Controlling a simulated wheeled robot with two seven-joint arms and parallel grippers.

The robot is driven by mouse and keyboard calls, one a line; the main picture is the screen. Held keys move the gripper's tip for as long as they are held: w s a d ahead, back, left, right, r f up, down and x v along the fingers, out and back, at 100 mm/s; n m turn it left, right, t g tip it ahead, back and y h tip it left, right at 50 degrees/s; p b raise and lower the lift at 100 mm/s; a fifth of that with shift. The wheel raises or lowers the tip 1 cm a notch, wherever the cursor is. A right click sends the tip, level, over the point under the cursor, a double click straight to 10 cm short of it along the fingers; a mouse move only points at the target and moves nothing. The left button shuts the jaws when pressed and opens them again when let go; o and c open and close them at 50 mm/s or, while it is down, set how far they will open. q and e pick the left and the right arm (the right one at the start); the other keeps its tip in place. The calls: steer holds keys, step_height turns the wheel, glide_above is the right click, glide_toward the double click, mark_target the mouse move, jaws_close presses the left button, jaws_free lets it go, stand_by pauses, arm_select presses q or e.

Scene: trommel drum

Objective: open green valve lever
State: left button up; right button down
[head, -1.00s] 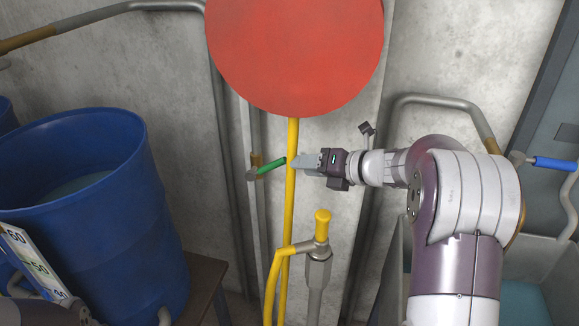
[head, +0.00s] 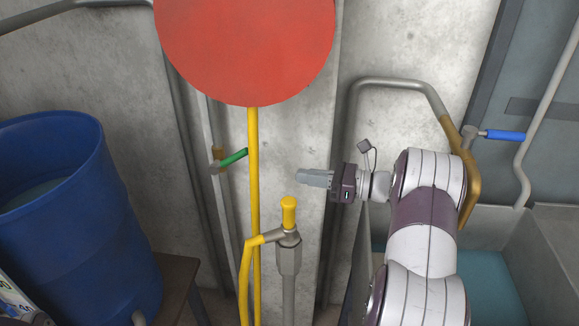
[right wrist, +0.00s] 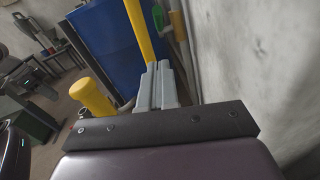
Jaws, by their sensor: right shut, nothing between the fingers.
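The green valve lever (head: 233,158) sits on a pipe valve against the concrete wall, left of the yellow pole. In the head view it slants up to the right, with its tip close to the pole. In the right wrist view the green lever (right wrist: 158,17) shows at the top, beyond the gripper. My right gripper (head: 301,179) is shut and empty, to the right of the yellow pole and apart from the lever. Its closed fingers also show in the right wrist view (right wrist: 157,66). My left gripper is not in view.
The yellow pole (head: 254,190) with a red disc (head: 245,45) stands between lever and gripper. A yellow-capped fitting (head: 288,212) stands below the gripper. A blue barrel (head: 85,225) is at left. A blue-handled valve (head: 505,135) and grey basin (head: 480,235) are at right.

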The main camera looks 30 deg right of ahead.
mark_target(245, 150)
steer(key=r+p+x, duration=0.2)
steer(key=p+x, duration=0.1)
steer(key=x, duration=0.8)
steer(key=shift+w+r, duration=0.3)
steer(key=shift+w, duration=0.05)
steer(key=r, duration=0.1)
steer(key=g+h, duration=0.1)
steer(key=r, duration=0.1)
steer(key=shift+w+a+r+h, duration=0.3)
steer(key=shift+w+a+r, duration=0.05)
steer(key=shift+a, duration=0.05)
steer(key=shift+w+a+r+g+b, duration=0.3)
steer(key=shift+a+r+g+b, duration=0.15)
steer(key=shift+r+b, duration=0.3)
steer(key=shift+a, duration=0.1)
